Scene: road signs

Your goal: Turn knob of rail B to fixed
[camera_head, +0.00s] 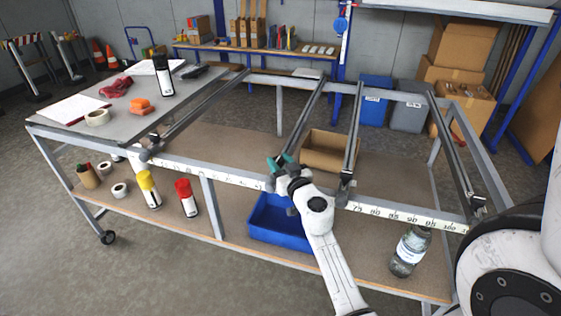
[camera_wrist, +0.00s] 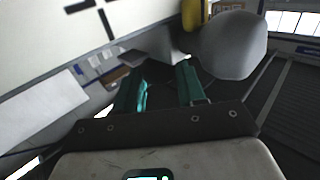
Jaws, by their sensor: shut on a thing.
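Several dark rails cross the metal frame. The second rail from the left (camera_head: 307,112) runs down to the frame's front ruler bar, and I take it as rail B; no letter is legible. My gripper (camera_head: 278,164), with teal fingers, is at this rail's near end, at the knob. The fingers and wrist hide the knob, so its setting cannot be read. In the wrist view my gripper (camera_wrist: 162,80) shows two teal fingers with a gap between them; the gripped part is not clear there.
The third rail (camera_head: 353,130) stands close on the right, with a dark end block (camera_head: 345,178). A blue bin (camera_head: 275,222), a cardboard box (camera_head: 328,152) and a bottle (camera_head: 409,252) are on the lower shelf. A grey tabletop (camera_head: 190,95) with tools is at left.

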